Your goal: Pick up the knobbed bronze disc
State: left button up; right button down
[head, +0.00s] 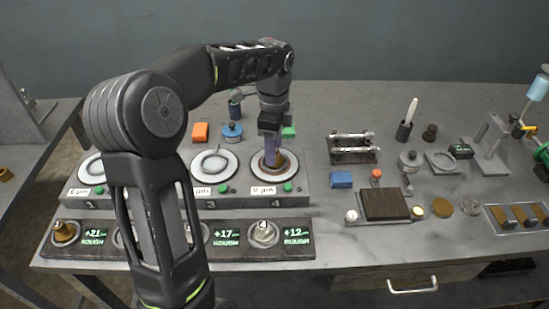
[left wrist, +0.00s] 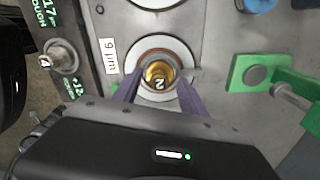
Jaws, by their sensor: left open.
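A knobbed bronze disc (left wrist: 159,72), marked 2 on top, sits inside a brown ring on the round white plate of the station labelled 4. In the head view the disc (head: 281,163) is partly hidden by my left gripper (head: 271,152). My left gripper (left wrist: 159,92) is open and points down over this plate. Its two purple fingers stand on either side of the disc in the left wrist view; I cannot tell whether they touch it. My right gripper is not in view.
A front tray (head: 335,243) holds a brass knobbed piece (head: 65,231) at left and a silver one (head: 263,233). A white plate (head: 214,164) lies left of my gripper, a blue block (head: 341,180) right. A dark wooden board (head: 385,205) lies farther right.

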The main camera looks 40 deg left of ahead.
pick_arm(q)
jog(key=shift+c, duration=0.2)
grip_shut()
dwell(0.4)
